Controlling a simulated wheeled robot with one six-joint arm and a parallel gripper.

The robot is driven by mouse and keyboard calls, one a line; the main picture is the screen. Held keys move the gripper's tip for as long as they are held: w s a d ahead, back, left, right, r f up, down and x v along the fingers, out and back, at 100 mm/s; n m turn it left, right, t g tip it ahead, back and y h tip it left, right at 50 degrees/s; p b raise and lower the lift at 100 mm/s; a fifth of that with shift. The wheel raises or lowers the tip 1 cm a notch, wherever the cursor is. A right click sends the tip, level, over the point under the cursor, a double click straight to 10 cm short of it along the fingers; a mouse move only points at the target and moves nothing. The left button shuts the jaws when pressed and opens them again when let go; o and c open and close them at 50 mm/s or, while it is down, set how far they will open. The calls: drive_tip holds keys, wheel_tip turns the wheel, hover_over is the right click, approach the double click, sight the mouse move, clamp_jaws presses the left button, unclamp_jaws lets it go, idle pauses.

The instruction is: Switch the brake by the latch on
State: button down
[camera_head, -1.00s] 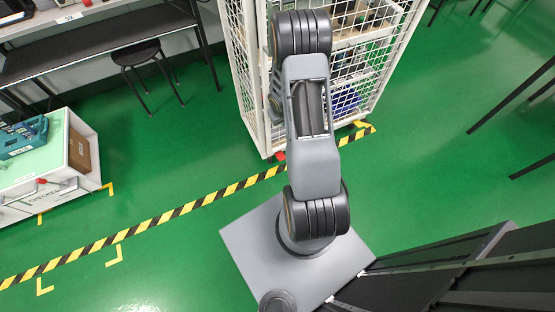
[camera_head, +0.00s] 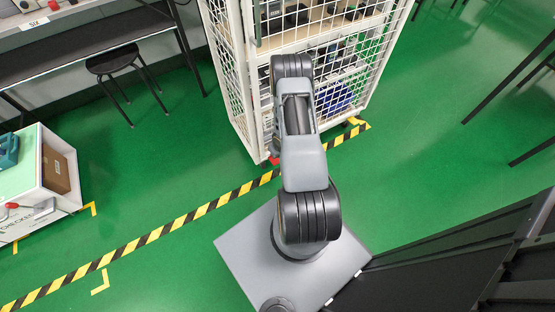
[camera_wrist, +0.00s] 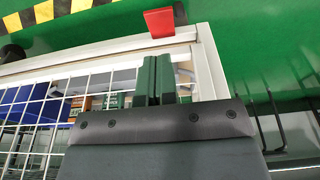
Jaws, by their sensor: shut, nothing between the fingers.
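A red brake pedal (camera_wrist: 160,22) sticks out past the bottom edge of the white cage cart (camera_wrist: 110,47) in the wrist view. The head view shows a small red patch (camera_head: 274,161) at the cart's near lower corner. My gripper (camera_wrist: 155,62) has dark green fingers pressed together with nothing between them. In the wrist view the fingertips appear just below the red pedal, over the white frame; I cannot tell whether they touch anything. My arm hides the gripper and part of the cart in the head view. I cannot make out the latch clearly.
The mesh cart holds a blue bin (camera_head: 333,96) and other items. A black stool (camera_head: 112,62) and a bench stand at the left. A white trolley (camera_head: 45,180) stands at lower left. Striped tape (camera_head: 150,236) crosses the open green floor. Dark panels are at lower right.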

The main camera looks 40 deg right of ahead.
sight(277, 162)
drive_tip(key=f+b, duration=0.1)
drive_tip(key=f, duration=0.2)
drive_tip(key=w+f+b, duration=0.1)
drive_tip(key=f, duration=0.2)
drive_tip(key=w+f+b, duration=0.1)
drive_tip(key=f+b, duration=0.1)
drive_tip(key=f, duration=0.1)
drive_tip(key=shift+d+f, duration=0.2)
drive_tip(key=shift+f, duration=0.15)
drive_tip(key=shift+f, duration=0.1)
